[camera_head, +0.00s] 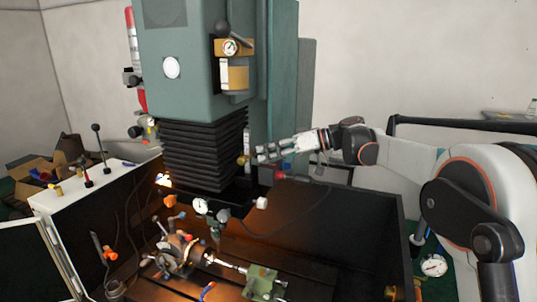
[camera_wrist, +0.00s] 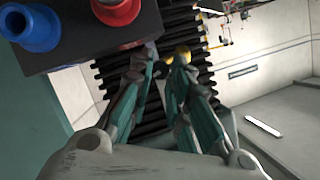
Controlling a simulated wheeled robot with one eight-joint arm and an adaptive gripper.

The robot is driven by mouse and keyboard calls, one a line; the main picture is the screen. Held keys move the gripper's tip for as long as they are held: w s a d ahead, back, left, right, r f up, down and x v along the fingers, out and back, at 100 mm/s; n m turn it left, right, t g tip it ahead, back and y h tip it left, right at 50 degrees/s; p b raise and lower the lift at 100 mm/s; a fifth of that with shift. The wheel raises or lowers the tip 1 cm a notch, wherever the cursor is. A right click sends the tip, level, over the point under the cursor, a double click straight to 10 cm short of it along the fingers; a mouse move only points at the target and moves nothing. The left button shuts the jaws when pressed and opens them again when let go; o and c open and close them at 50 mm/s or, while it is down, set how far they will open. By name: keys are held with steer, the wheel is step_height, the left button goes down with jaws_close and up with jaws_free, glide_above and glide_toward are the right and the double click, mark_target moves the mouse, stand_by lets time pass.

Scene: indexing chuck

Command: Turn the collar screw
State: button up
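The indexing chuck (camera_head: 180,250) sits on the brown machine table, low in the head view, with a bright shaft (camera_head: 228,264) running right to a green block (camera_head: 263,281). I cannot make out which small part on it is the collar screw. My gripper (camera_head: 262,155) is well above and to the right of the chuck, pointing left towards the black bellows. In the wrist view my gripper (camera_wrist: 160,62) shows a gap between its two fingers, with nothing held. A yellow ball knob (camera_wrist: 183,53) shows by the right fingertip; I cannot tell whether they touch.
The green machine column (camera_head: 185,70) and black bellows (camera_head: 203,155) stand left of my gripper. A dark block with a blue knob (camera_wrist: 30,27) and a red knob (camera_wrist: 116,10) is close, upper left in the wrist view. A dial gauge (camera_head: 200,205) stands above the chuck.

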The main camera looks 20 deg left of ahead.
steer(key=shift+o, duration=1.4)
